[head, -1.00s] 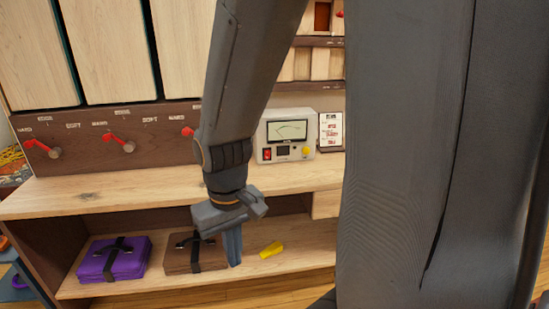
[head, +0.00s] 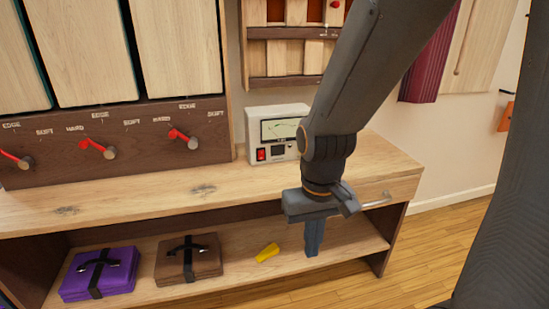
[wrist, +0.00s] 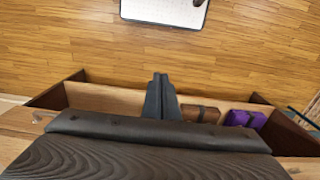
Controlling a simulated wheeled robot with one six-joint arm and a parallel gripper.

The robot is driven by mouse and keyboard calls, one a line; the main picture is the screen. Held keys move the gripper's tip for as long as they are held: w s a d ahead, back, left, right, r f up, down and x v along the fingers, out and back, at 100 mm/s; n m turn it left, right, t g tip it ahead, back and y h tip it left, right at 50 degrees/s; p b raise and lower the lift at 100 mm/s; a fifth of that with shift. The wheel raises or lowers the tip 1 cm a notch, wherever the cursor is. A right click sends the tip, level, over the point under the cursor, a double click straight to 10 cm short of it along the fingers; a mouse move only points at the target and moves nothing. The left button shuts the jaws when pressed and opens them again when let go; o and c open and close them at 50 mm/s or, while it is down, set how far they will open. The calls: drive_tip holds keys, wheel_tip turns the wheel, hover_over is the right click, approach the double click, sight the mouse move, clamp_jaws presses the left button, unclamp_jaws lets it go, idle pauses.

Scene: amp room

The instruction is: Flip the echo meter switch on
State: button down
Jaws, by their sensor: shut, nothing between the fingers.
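The echo meter (head: 276,134) is a pale box with a needle dial, standing on the wooden counter against the wall in the head view. Its red switch (head: 261,154) is at the lower left of its face; its position is too small to tell. My arm hides the meter's right side. My gripper (head: 313,252) is shut and empty, pointing down in front of the counter, below and to the right of the meter, apart from it. In the wrist view my gripper (wrist: 160,90) shows its fingers together, and the meter is out of view.
The counter (head: 120,213) has free room left of the meter. A purple case (head: 118,275), a brown case (head: 205,262) and a yellow object (head: 267,252) lie on the shelf below. A drawer handle (head: 376,200) is at right. Red levers (head: 98,147) line the left panel.

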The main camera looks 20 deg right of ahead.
drive_tip(key=t+b, duration=1.1)
drive_tip(key=t, duration=0.1)
approach(273, 193)
drive_tip(key=x, duration=0.5)
drive_tip(key=shift+w+f, duration=0.15)
drive_tip(key=shift+f, duration=0.05)
drive_tip(key=w+t+b, duration=0.2)
drive_tip(key=w+r+t+b, duration=0.1)
drive_tip(key=w+t, duration=0.1)
drive_tip(key=shift+b, duration=0.35)
drive_tip(key=shift+w+r+t+b, duration=0.15)
drive_tip(key=shift+t+b, duration=0.2)
drive_tip(key=shift+t, duration=0.25)
drive_tip(key=shift+w+r+t+b, duration=0.2)
drive_tip(key=shift+t+b, duration=0.1)
drive_tip(key=shift+t, duration=0.3)
drive_tip(key=shift+r+t, duration=0.4)
drive_tip(key=w, duration=0.4)
drive_tip(key=w+r, duration=0.1)
drive_tip(key=w, duration=0.9)
drive_tip(key=shift+r, duration=0.35)
